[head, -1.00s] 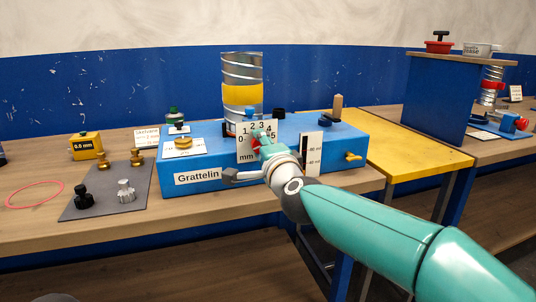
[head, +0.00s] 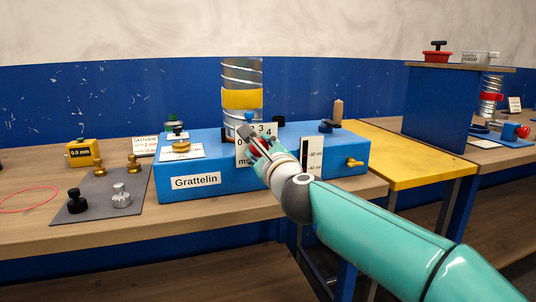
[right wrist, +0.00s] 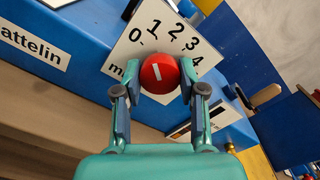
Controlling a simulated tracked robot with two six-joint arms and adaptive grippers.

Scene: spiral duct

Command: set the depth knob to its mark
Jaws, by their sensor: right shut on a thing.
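The depth knob is a round red knob with a white line, in the middle of the right wrist view (right wrist: 158,73). It sits before a white scale plate (right wrist: 122,62) marked 0 to 4 and "mm"; any further number is hidden. The line slants up and slightly left, roughly toward the 0–1 side; its exact reading I cannot tell. My right gripper (right wrist: 160,85) is shut on the knob, one finger on each side. In the head view my right gripper (head: 259,146) covers most of the knob and part of the plate. My left gripper is not in view.
The plate is on a blue box (head: 225,192) labelled "Grattelin", with a spiral metal duct (head: 242,75) behind. A second black-and-white scale (head: 312,155) and yellow lever (head: 354,162) are close right. A grey mat (head: 100,204) with several small parts lies left.

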